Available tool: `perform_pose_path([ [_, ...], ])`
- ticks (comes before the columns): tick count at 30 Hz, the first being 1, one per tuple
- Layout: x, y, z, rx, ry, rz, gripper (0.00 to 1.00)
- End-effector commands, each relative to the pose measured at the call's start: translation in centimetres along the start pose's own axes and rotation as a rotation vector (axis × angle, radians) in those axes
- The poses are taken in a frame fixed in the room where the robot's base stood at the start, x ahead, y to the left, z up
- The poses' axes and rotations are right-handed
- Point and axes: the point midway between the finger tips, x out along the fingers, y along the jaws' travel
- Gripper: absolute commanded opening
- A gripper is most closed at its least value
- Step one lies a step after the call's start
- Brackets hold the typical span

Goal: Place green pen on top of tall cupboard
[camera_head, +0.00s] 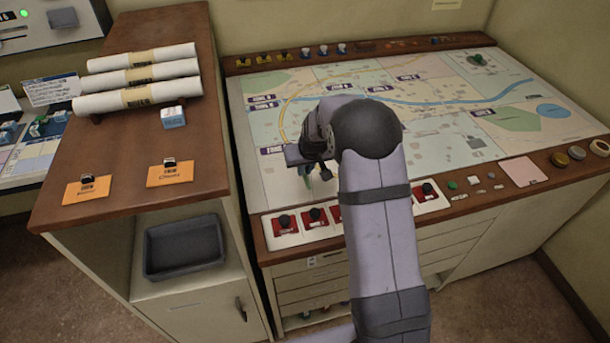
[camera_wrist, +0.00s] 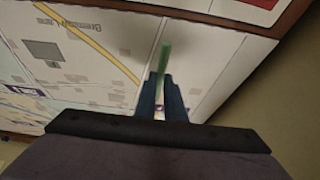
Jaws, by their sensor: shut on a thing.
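My gripper (camera_head: 307,170) is over the left part of the map table and points down. In the wrist view its blue fingers (camera_wrist: 162,82) are closed on the green pen (camera_wrist: 166,58), whose green end sticks out past the fingertips. In the head view the pen is mostly hidden by my gripper and arm. The tall cupboard (camera_head: 125,143) stands at the left, with a brown wooden top higher than the map table. I cannot tell exactly how far the pen is above the map.
On the cupboard top are several rolled papers (camera_head: 138,77), a small white-and-blue box (camera_head: 173,117) and two orange tags (camera_head: 87,190) with black clips. The middle of the top is bare. A grey bin (camera_head: 184,247) sits in its open shelf. Red switches (camera_head: 315,217) line the map table's (camera_head: 275,105) front edge.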

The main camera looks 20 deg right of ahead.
Motion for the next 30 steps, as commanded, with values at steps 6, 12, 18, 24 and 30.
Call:
perform_pose_path([
  [6, 2.2, 0.0, 1.1, 0.001, -0.005, 0.000, 0.00],
  [12, 3.0, 0.0, 1.4, 0.000, -0.001, 0.000, 0.00],
  [18, 3.1, 0.0, 1.4, 0.000, -0.001, 0.000, 0.00],
  [24, 3.3, 0.0, 1.5, 0.000, -0.001, 0.000, 0.21],
  [30, 3.3, 0.0, 1.5, 0.000, -0.001, 0.000, 0.28],
])
